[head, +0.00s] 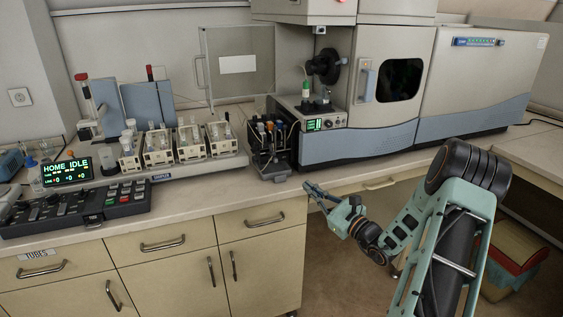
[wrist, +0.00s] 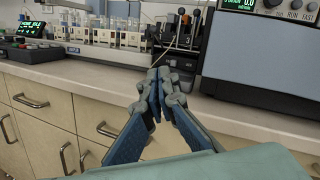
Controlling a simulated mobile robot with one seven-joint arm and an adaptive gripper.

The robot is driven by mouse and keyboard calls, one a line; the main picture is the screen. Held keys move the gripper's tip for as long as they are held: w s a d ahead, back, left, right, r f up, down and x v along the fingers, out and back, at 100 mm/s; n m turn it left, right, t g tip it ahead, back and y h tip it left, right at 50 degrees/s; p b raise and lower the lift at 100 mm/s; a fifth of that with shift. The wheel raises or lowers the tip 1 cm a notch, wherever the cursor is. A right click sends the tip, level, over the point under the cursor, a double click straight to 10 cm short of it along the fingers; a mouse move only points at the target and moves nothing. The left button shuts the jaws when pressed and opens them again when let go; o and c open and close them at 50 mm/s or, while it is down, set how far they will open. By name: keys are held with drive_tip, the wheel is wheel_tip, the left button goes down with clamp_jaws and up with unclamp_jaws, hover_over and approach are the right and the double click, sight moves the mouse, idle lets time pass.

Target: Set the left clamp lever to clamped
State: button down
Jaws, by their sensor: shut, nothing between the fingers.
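A dark pump-like block (head: 270,150) stands near the bench's front edge, left of the spectrometer. It has several small upright parts with coloured tops, which may include the clamp levers; I cannot tell which is the left one or how it is set. In the wrist view the block (wrist: 184,42) is straight beyond my fingers, its lower part hidden by the fingertips. My gripper (head: 309,188) is shut and empty in front of the bench edge, to the right of and nearer than the block. In the wrist view my gripper (wrist: 158,76) points toward the block, apart from it.
The spectrometer (head: 385,136) stands right of the block, with a small display unit (head: 318,122) between. Vial racks (head: 175,146) and a control panel (head: 80,209) lie to the left. The bench's front strip (head: 215,196) is clear. Drawers (head: 160,242) are below.

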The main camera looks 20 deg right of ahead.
drive_tip(key=shift+a, duration=0.1)
drive_tip(key=a+r+p+x, duration=0.1)
drive_tip(key=r+x, duration=0.1)
drive_tip(key=x, duration=1)
drive_tip(key=shift+r, duration=0.35)
drive_tip(key=shift+a, duration=0.1)
drive_tip(key=shift+r+p, duration=0.15)
drive_tip(key=shift+p, duration=0.25)
drive_tip(key=shift+w+r+g+p, duration=0.1)
drive_tip(key=shift+r+g+p, duration=0.2)
drive_tip(key=shift+p, duration=0.2)
drive_tip(key=shift+r+p, duration=0.2)
drive_tip(key=shift+p, duration=0.2)
